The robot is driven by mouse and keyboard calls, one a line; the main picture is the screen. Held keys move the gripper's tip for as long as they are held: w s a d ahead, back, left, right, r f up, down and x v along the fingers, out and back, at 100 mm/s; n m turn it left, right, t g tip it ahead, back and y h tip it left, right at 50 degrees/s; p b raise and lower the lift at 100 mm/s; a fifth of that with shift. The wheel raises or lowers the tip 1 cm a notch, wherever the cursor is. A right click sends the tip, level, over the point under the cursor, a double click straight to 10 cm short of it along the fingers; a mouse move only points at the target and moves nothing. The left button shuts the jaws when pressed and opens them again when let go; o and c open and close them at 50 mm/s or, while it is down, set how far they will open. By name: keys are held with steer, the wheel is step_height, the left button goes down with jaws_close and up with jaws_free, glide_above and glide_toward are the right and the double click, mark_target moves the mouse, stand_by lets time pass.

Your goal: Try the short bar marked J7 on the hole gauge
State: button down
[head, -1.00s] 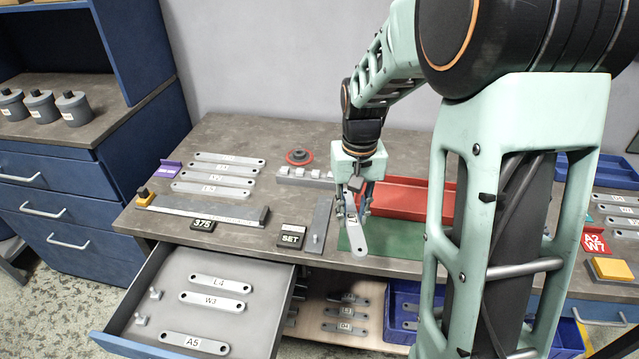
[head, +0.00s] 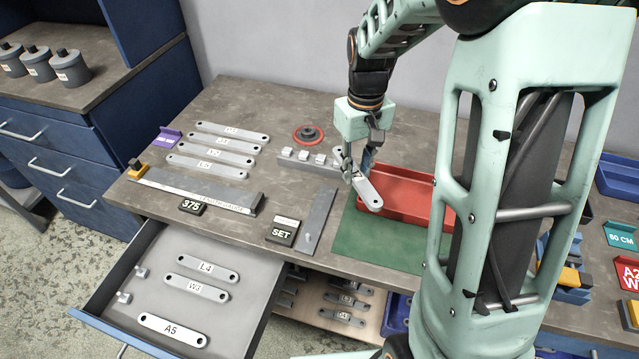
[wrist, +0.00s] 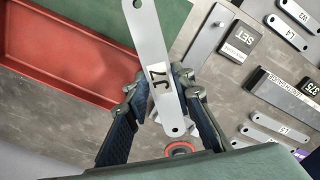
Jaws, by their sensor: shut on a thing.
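The short grey bar marked J7 (head: 370,191) has a hole at each end and is held in the air at a slant. Its J7 label reads clearly on the bar in the wrist view (wrist: 158,75). My gripper (head: 357,178) is shut on the bar, with one finger on each side. It hangs over the table near the left end of the red tray and the green mat. A narrow grey plate (head: 319,222) lies beside the black SET block (head: 282,232), left of the mat; it may be the hole gauge, but its label is too small to read.
The red tray (head: 398,212) and green mat (head: 350,240) lie below and right. A grey block with pale knobs (head: 310,162) stands behind. The length gauge (head: 195,188), its 375 block (head: 192,206) and several longer bars (head: 222,149) are left. An open drawer (head: 262,318) juts out in front.

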steer(key=shift+w+a+f+n, duration=0.1)
steer(key=shift+w+f+n, duration=0.1)
steer(key=shift+n, duration=0.3)
steer(key=shift+w+a+f+n, duration=0.1)
steer(key=shift+f+n, duration=0.05)
steer(key=shift+n, duration=0.35)
steer(key=n, duration=0.1)
steer(key=a+n, duration=0.1)
steer(key=n, duration=0.1)
steer(key=shift+w+f+n+b, duration=0.2)
steer(key=shift+f+n+b, duration=0.1)
steer(key=shift+f+b, duration=0.1)
steer(key=a+n, duration=0.1)
steer(key=n, duration=0.2)
steer(key=n+b, duration=0.3)
steer(key=n, duration=1.6)
glide_above(319, 214)
step_height(319, 214, down, 6)
steer(key=shift+w+r, duration=0.1)
steer(key=shift+f+b, duration=1.5)
steer(key=shift+f, duration=0.6)
steer(key=shift+f, duration=0.35)
